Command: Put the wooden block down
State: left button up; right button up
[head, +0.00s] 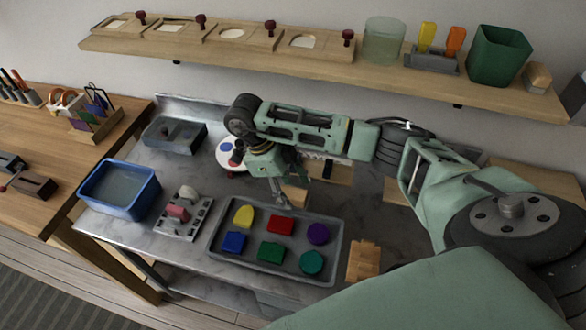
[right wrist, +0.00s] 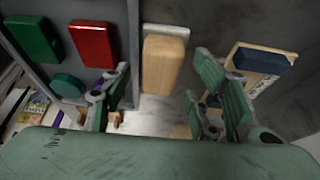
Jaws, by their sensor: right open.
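The wooden block (right wrist: 163,65) is pale and oblong. In the right wrist view it lies just beyond the gap between my right gripper's fingers (right wrist: 166,88), which stand apart on either side with no visible contact. In the head view the block (head: 296,196) shows behind the grey tray, next to my right gripper (head: 283,196), which points down over the metal table. Whether the block's underside is fully on the table is hard to tell. My left gripper is out of view.
The grey tray (head: 216,226) holds several coloured shapes close to the block. A wooden piece with a dark blue top (right wrist: 262,58) lies on the gripper's other side. A blue tub (head: 120,212) and a slotted rack (head: 184,229) stand left. A wooden piece (head: 364,261) lies right of the tray.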

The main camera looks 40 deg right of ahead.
jog(key=shift+d+f, duration=0.1)
jog(key=shift+f, duration=0.2)
jog(key=shift+c, duration=0.3)
jog(key=c, duration=1.3)
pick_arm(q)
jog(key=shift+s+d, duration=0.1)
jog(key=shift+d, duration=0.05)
